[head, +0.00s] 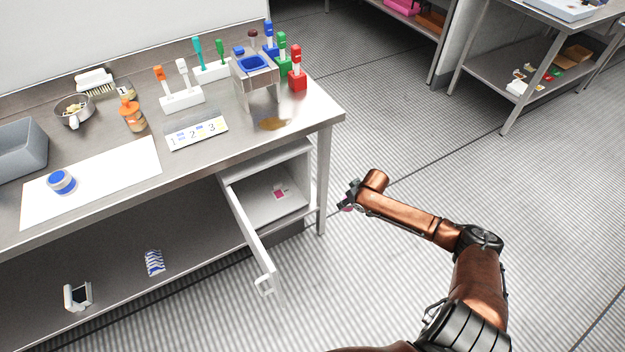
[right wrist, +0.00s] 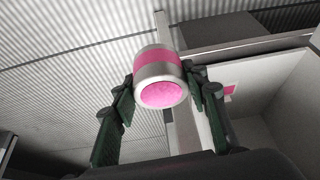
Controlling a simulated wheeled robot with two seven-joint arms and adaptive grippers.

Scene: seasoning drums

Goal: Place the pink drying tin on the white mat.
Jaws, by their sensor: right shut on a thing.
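The pink drying tin (right wrist: 160,78) is a short silver cylinder with a pink band and a pink end face. My right gripper (right wrist: 160,88) is shut on it in the right wrist view, a finger on each side. In the head view my right gripper (head: 349,198) is held over open floor to the right of the cabinet, and only a bit of pink shows there. The white mat (head: 105,180) lies on the left part of the steel table. A blue and white tin (head: 61,182) stands on its left part. My left gripper is not in view.
An open cabinet (head: 290,200) with its door (head: 250,240) swung out hangs under the table and holds a pink-marked card (head: 280,192). The mat's right part is clear.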

